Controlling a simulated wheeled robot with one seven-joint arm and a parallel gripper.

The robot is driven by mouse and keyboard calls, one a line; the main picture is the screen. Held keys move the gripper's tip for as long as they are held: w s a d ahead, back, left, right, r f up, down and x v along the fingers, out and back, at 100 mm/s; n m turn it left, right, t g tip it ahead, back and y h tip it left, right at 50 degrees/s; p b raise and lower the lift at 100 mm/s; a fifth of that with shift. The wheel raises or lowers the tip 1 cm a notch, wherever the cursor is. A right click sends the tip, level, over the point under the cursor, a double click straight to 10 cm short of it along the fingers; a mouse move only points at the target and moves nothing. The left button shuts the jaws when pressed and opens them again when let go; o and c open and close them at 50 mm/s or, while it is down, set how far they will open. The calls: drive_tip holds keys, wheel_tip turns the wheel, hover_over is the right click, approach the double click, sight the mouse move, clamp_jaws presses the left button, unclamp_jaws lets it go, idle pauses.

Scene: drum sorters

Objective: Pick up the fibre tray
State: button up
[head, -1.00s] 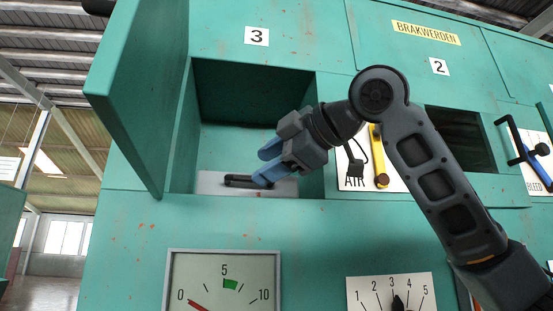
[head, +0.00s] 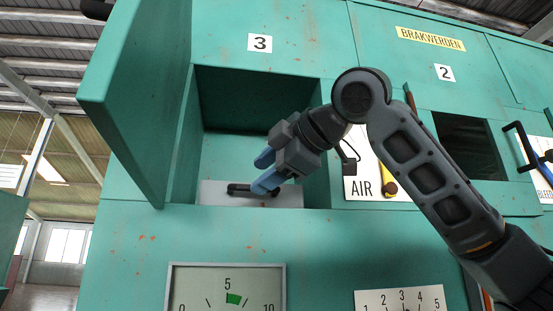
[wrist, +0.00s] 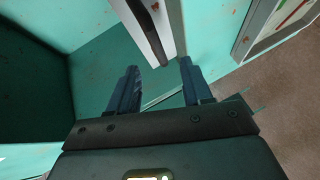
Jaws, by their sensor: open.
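The fibre tray (head: 215,197) is a pale grey-white box front with a dark bar handle (head: 238,188). It sits on the floor of the open compartment under the number 3. My gripper (head: 262,170) is open and empty at the compartment mouth, its blue fingers near the handle; the lower finger overlaps the handle's right end in the head view. In the wrist view, the tray (wrist: 168,30) and its handle (wrist: 150,35) lie beyond the fingertips (wrist: 160,68), with the handle roughly between them. The fingers appear apart from the handle.
An open green door (head: 140,105) stands along the compartment's left side. The compartment's right wall (head: 317,180) is close to my gripper. A yellow lever on the AIR panel (head: 362,190) is behind my arm. A gauge (head: 226,290) is below.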

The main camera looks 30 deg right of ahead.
sight(247, 186)
drive_tip(key=shift+p+x, duration=0.4)
drive_tip(key=shift+x, duration=1.9)
drive_tip(key=shift+c, duration=0.3)
clamp_jaws()
